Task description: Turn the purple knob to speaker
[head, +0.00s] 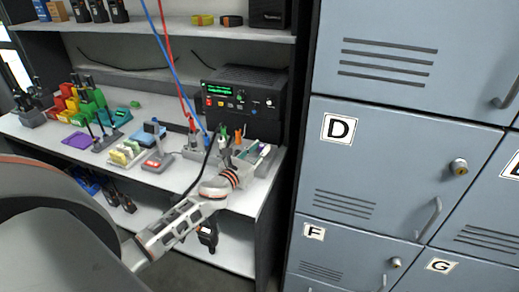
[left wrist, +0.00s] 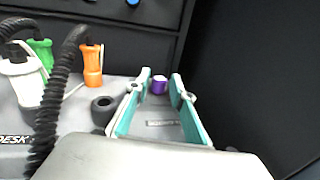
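The purple knob (left wrist: 158,86) shows small in the left wrist view, beyond a grey surface and in front of a dark panel. My left gripper (left wrist: 160,78) is open, its two teal-lined fingers spread. The knob appears between the fingertips; I cannot tell whether they touch it. A small label plate (left wrist: 162,123) lies between the fingers, too blurred to read. In the head view my left gripper (head: 254,158) reaches over the right end of the desk and hides much of the knob's surroundings. My right gripper is not in view.
Orange (left wrist: 93,64), green (left wrist: 41,52) and white plugs (left wrist: 22,80) with black coiled cables stand left of my fingers. A black radio (head: 240,98) stands behind. Grey lockers (head: 400,165) are at the right. Several coloured items cover the desk's left.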

